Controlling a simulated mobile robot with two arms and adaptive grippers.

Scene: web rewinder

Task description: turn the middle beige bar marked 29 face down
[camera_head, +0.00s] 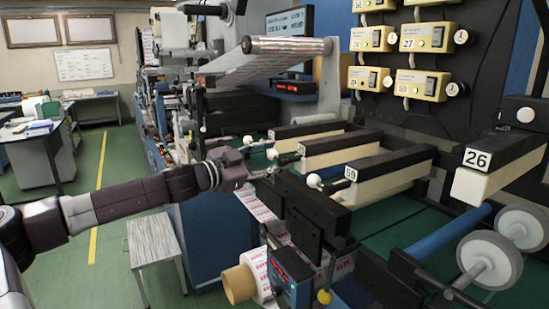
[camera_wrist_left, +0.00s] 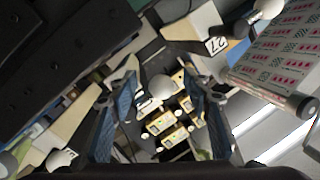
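The middle beige bar (camera_head: 342,155) has a black top and a beige side. A small white tag (camera_head: 301,150) is on its near end, too small to read surely. A white ball knob (camera_head: 272,154) sticks out from that end. My left gripper (camera_head: 277,168) is just beside and below this knob. In the left wrist view the left gripper (camera_wrist_left: 165,118) is open, with blue finger pads apart. A white knob (camera_wrist_left: 161,87) shows between the fingers in the picture; I cannot tell whether they reach around it. My right gripper is not in view.
Similar bars lie on both sides: a back one (camera_head: 310,128), tagged 27 in the wrist view (camera_wrist_left: 217,45), and a nearer one (camera_head: 385,178) with its own white knob (camera_head: 313,180). A bar marked 26 (camera_head: 485,185) is at right. A printed web roll (camera_head: 265,62) hangs above.

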